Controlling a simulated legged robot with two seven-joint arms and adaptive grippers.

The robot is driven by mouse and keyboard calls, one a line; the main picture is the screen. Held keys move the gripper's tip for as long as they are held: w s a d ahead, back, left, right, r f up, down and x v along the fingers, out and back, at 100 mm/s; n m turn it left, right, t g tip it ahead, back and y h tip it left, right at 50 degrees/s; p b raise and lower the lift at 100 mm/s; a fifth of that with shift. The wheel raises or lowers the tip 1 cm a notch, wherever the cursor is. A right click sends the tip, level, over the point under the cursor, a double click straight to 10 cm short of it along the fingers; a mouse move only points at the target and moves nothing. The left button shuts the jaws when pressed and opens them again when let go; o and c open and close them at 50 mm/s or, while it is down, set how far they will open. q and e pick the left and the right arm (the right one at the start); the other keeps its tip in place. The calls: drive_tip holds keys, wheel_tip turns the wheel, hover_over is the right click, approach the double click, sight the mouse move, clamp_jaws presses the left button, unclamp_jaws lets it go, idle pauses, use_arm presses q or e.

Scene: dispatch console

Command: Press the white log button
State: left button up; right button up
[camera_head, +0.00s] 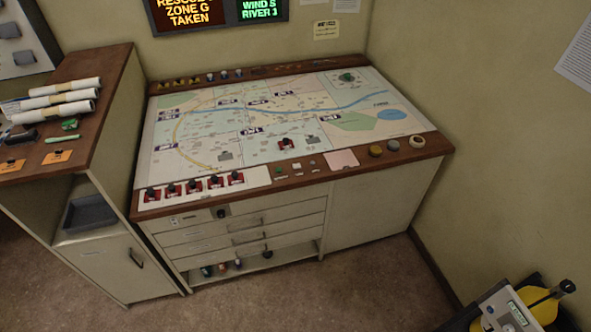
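A dispatch console (300,177) with a map top stands in the middle of the head view. On the right of its wooden front edge sits a round whitish piece (417,141). Beside it are two round tan pieces, one darker (375,151) and one lighter (393,145). Small pale pieces (296,167) lie further left on the same edge, left of a pink paper (342,159). No log label is readable, so I cannot tell for sure which piece is the white log button. Neither of my grippers shows in this view.
Several red-based markers with black knobs (194,187) line the map's front left. A wooden-topped cabinet (85,125) with paper rolls (62,94) stands left. A grey and yellow object (507,312) is at bottom right. The floor (340,290) in front is clear.

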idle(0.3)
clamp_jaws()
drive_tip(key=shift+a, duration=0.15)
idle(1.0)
